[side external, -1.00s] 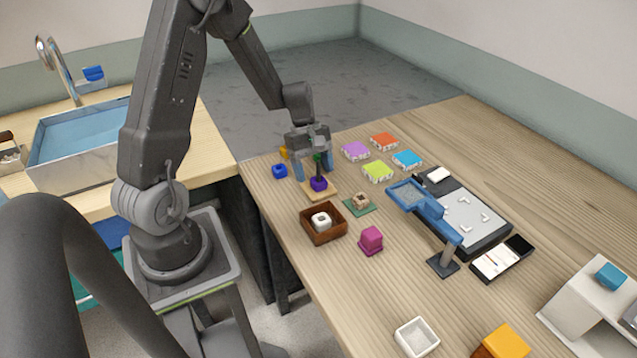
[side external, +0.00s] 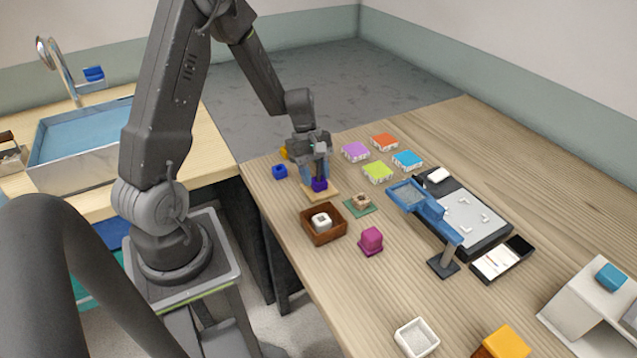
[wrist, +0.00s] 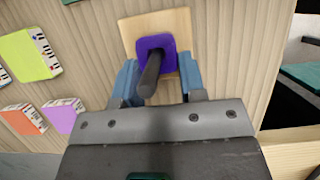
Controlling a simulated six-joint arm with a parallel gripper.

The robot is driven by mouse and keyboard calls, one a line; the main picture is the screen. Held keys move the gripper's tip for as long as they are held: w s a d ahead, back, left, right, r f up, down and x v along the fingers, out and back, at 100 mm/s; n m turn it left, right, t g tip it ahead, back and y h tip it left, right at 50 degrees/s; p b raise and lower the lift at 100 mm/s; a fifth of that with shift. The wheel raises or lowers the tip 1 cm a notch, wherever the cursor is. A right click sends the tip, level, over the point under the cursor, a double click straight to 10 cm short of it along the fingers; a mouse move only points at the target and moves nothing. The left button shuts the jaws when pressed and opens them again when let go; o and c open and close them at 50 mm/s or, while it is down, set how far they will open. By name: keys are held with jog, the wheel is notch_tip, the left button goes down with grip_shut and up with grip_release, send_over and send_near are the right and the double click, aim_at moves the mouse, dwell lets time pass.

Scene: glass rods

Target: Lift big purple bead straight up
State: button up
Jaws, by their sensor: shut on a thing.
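The big purple bead (side external: 319,185) is a dark purple block low on a dark upright rod that rises from a square wooden base (side external: 331,194). In the wrist view the purple bead (wrist: 156,45) surrounds the rod (wrist: 150,75) over its wooden base (wrist: 184,25). My gripper (side external: 317,178) points down over the rod, its blue fingers on both sides of the bead. In the wrist view my gripper (wrist: 156,70) is shut on the bead. Whether the bead touches the base is hard to tell.
A brown box (side external: 333,236) with a white bead and a green base (side external: 359,208) with a tan bead stand close by. A magenta bead (side external: 371,240) and a blue bead (side external: 280,171) lie nearby. Coloured boxes (side external: 377,171) and a blue stand (side external: 430,210) are to the right.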

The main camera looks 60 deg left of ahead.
jog(key=shift+r, duration=0.1)
notch_tip(320, 180, up, 10)
jog(key=shift+f, duration=0.1)
dwell(0.3)
dwell(0.4)
